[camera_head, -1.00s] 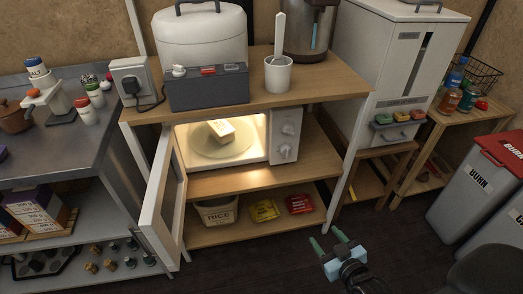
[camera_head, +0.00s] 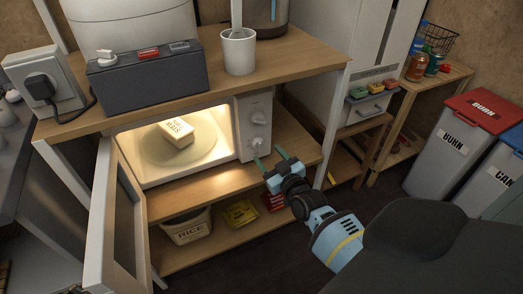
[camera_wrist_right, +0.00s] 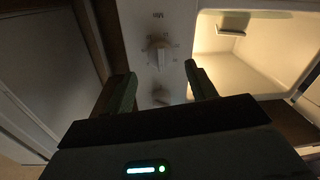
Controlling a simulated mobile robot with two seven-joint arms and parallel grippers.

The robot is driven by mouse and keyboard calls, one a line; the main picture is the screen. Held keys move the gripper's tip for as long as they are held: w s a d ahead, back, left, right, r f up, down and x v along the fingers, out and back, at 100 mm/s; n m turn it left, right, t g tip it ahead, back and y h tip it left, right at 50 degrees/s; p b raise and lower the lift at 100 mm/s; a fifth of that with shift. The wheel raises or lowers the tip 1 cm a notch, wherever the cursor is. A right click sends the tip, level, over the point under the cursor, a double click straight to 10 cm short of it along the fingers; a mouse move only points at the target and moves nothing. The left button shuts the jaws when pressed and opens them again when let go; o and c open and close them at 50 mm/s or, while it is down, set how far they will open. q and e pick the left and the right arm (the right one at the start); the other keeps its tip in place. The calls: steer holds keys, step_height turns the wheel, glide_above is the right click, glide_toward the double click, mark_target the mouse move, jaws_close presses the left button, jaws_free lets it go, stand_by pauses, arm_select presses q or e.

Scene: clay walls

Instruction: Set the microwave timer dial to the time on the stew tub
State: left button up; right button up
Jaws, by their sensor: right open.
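The microwave (camera_head: 122,150) stands on the middle shelf with its door (camera_head: 115,225) swung open to the left and its inside lit. A pale tub (camera_head: 176,133) with small reddish print too small to read sits on the turntable. The control panel right of the opening carries an upper dial (camera_head: 259,117) and a lower dial (camera_head: 258,144). My right gripper (camera_head: 268,158) is open and empty, just in front of the panel near the lower dial. In the right wrist view one dial (camera_wrist_right: 158,52) shows just beyond and between the fingertips. My left gripper is out of view.
A white mug (camera_head: 238,52) and a dark grey box (camera_head: 150,78) stand on the top shelf above. The lower shelf holds a rice bin (camera_head: 187,228) and a yellow packet (camera_head: 240,213). Bins with red (camera_head: 483,110) and blue lids stand at the right.

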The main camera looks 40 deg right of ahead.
mark_target(261, 147)
steer(key=w, duration=0.3)
steer(key=shift+w+d+f+b, duration=0.1)
steer(key=shift+w+d+b, duration=0.15)
steer(key=shift+b, duration=0.15)
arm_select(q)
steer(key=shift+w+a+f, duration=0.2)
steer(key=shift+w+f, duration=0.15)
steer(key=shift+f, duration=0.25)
arm_select(e)
steer(key=shift+w+d, duration=0.1)
steer(key=shift+w, duration=0.35)
steer(key=c, duration=1)
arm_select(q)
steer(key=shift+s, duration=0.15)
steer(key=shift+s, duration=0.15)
